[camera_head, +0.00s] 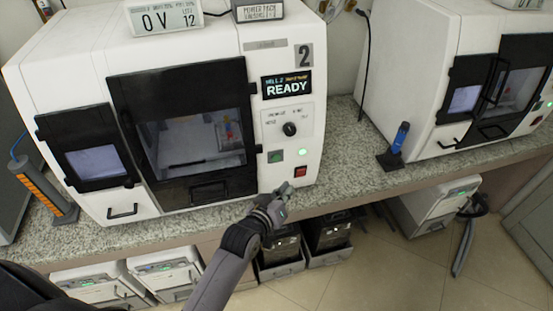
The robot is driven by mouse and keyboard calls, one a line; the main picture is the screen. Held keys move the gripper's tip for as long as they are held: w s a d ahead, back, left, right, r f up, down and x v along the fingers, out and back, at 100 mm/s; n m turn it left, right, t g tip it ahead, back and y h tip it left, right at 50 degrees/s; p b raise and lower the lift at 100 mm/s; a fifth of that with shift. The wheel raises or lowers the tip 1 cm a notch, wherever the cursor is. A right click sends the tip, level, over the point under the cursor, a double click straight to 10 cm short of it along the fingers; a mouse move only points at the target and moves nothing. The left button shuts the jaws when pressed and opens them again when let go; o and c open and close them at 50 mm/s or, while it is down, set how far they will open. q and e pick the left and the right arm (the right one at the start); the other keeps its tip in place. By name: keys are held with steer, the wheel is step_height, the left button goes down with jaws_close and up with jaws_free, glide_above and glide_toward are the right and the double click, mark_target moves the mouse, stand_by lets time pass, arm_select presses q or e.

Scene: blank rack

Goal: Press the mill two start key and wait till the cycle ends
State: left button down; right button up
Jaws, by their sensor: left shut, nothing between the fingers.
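Mill two (215,35) is the white machine in the middle, marked with a large 2. Its display (287,86) reads READY, with "MILL 2" above. Below the dial, its panel has a green square key (275,156), a lit green round light (303,152) and a red switch (300,170). The lettering there is too small to read. The mill's dark-framed door (178,82) looks closed. My left gripper (286,189) is shut and empty, just below the green key and lower left of the red switch, apparently not touching either. My right gripper is out of view.
A second white machine (425,45) stands to the right on the speckled counter (345,155). A blue-topped stand (396,145) sits between the machines. An orange rack (45,190) stands at the left. White and black boxes sit below the counter.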

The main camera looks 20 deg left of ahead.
mark_target(276, 158)
arm_select(q)
steer(key=w+a+b, duration=0.3)
steer(key=w+a, duration=0.1)
steer(key=w, duration=0.2)
steer(key=shift+w+a+f, duration=0.2)
steer(key=shift+w+a, duration=0.1)
steer(key=shift+w, duration=0.1)
stand_by(0.8)
steer(key=shift+w, duration=0.1)
stand_by(0.3)
steer(key=shift+w+a, duration=0.25)
